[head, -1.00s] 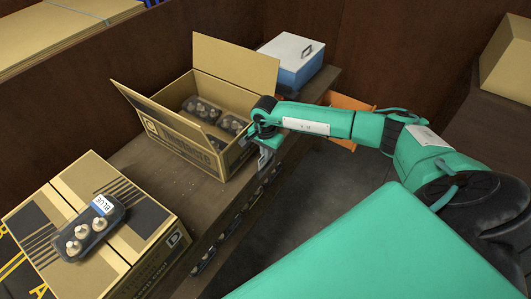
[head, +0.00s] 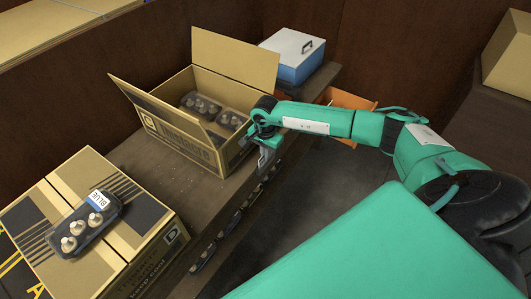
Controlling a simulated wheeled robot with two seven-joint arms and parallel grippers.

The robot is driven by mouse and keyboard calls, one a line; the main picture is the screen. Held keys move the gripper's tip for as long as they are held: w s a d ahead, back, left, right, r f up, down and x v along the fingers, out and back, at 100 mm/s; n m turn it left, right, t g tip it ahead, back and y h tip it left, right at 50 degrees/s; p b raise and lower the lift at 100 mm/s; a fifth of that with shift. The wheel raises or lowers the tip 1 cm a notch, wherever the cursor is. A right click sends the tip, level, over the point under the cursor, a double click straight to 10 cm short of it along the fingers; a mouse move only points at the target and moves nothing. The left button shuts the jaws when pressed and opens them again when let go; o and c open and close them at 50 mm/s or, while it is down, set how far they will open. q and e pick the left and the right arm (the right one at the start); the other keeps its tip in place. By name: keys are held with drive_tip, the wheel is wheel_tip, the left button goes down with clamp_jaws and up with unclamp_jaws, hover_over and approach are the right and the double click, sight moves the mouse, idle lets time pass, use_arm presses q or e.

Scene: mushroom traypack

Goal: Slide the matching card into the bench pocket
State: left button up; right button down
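My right gripper (head: 266,158) points down at the bench's front edge, just right of the open carton. Its grey fingers are small and partly hidden, so I cannot tell whether they are open or shut or hold a card. A dark tray of mushrooms (head: 84,230) with a white card reading BLUE (head: 98,200) lies on a closed carton (head: 150,243) at the left. Several dark holders (head: 231,222) run along the bench's front edge below the gripper; I cannot tell which is a pocket. My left gripper is out of view.
The open carton (head: 180,143) on the bench (head: 178,187) has raised flaps and holds mushroom trays (head: 201,106). A blue box with a white lid (head: 293,56) stands behind it. An orange bin (head: 347,101) is behind my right arm. Bare bench lies between the cartons.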

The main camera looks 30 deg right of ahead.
idle(0.3)
drive_tip(key=shift+f, duration=0.1)
drive_tip(key=shift+f, duration=0.15)
drive_tip(key=c, duration=2.1)
unclamp_jaws()
drive_tip(key=o, duration=0.5)
